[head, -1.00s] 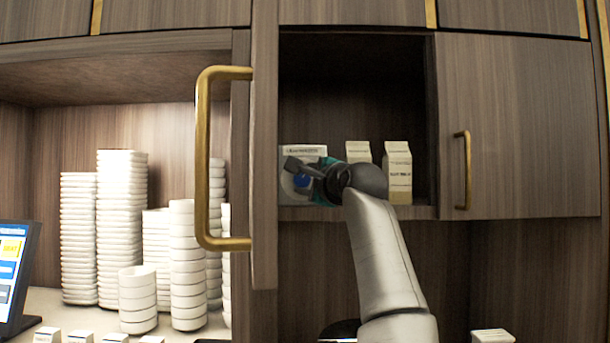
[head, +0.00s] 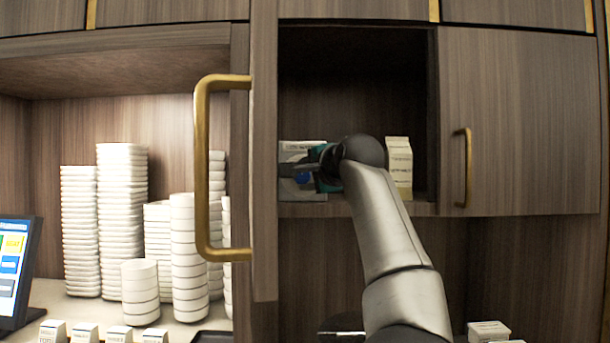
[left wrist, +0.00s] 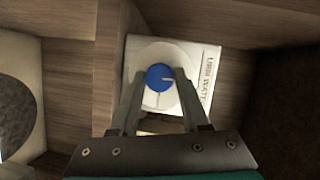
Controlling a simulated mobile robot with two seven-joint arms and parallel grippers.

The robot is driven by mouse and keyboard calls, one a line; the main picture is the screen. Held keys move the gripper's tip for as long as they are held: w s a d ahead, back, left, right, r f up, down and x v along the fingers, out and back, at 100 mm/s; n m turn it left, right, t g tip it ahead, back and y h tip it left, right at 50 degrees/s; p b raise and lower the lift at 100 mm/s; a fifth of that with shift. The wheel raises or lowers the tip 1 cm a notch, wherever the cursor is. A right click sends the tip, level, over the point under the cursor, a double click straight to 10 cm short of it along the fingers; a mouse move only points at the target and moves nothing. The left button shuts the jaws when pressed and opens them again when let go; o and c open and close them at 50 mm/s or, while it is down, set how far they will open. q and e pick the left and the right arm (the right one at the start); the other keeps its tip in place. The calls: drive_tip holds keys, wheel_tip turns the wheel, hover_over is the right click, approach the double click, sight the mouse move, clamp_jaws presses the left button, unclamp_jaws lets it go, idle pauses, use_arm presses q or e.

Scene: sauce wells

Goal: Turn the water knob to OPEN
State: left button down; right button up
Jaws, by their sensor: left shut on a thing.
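The white water panel (head: 288,148) stands at the left inside the open cupboard. It also shows in the left wrist view (left wrist: 203,60), turned, with dark lettering along one side. Its round blue knob (left wrist: 158,77) bears a short white mark, which points right in the left wrist view. My left gripper (head: 308,178) reaches into the cupboard. In the left wrist view its two fingers (left wrist: 160,82) are shut on the blue knob from both sides. In the head view the fingers cover most of the knob (head: 303,177). My right gripper is not in view.
A carton (head: 399,168) stands in the cupboard right of my arm. The open door with a brass handle (head: 201,170) stands close left of my gripper. White bowl stacks (head: 122,220) fill the left shelf. A screen (head: 12,275) stands at far left.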

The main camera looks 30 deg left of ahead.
use_arm(q)
drive_tip(key=shift+c, duration=1.9)
unclamp_jaws()
drive_tip(key=shift+s+d, duration=0.15)
drive_tip(key=shift+d, duration=0.05)
drive_tip(key=b+v, duration=0.7)
drive_tip(key=v, duration=0.7)
drive_tip(key=shift+s+d+b, duration=0.25)
drive_tip(key=shift+d+b, duration=0.05)
drive_tip(key=shift+b, duration=0.05)
drive_tip(key=shift+r, duration=0.1)
